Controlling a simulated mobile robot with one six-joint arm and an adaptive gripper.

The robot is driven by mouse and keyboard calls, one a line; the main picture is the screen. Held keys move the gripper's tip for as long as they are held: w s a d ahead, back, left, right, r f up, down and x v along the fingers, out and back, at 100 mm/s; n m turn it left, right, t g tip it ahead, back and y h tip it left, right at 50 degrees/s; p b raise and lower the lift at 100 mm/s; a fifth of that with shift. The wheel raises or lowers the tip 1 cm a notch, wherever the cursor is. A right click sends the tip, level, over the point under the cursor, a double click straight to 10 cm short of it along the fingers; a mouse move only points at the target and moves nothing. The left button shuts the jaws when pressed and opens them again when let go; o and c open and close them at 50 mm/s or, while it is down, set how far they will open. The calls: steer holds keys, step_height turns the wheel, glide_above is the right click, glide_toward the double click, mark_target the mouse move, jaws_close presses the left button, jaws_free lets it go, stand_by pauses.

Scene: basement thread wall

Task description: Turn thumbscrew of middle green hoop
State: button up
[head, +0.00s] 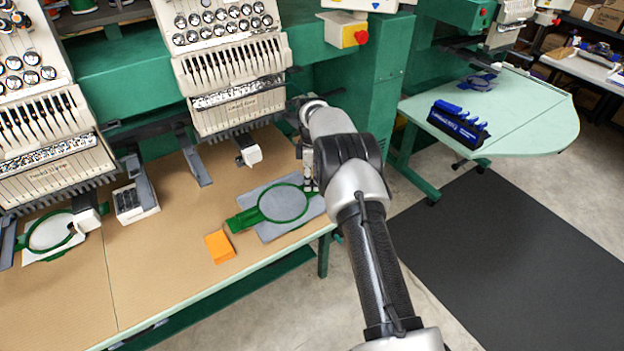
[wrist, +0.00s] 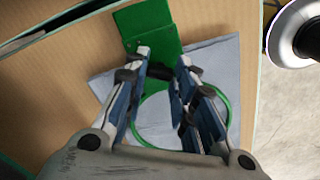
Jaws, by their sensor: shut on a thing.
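The middle green hoop (head: 262,217) lies flat on grey cloth (head: 315,209) near the right end of the tan table, with a green bracket at its left. In the wrist view the hoop's ring (wrist: 228,128) shows around and behind my fingers, and its green plate (wrist: 147,22) is at the top. My gripper (head: 308,186) is down at the hoop's right far side. In the wrist view my gripper (wrist: 163,58) has its fingers a little apart, closed on a small part at the ring, likely the thumbscrew. The fingers mostly hide that part.
An orange block (head: 219,246) lies left of the hoop. A white box with dark items (head: 136,202) and another green hoop (head: 50,232) are farther left. Embroidery heads (head: 228,70) overhang the table. A green side table (head: 530,120) with a blue rack (head: 458,125) stands right.

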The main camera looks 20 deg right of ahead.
mark_target(312, 182)
steer(key=m+p, duration=0.1)
steer(key=m, duration=0.4)
steer(key=shift+m, duration=0.4)
steer(key=m, duration=0.5)
steer(key=shift+m+p, duration=0.3)
stand_by(0.3)
steer(key=o, duration=1.1)
steer(key=shift+c, duration=0.2)
steer(key=shift+r, duration=0.15)
step_height(312, 182, up, 12)
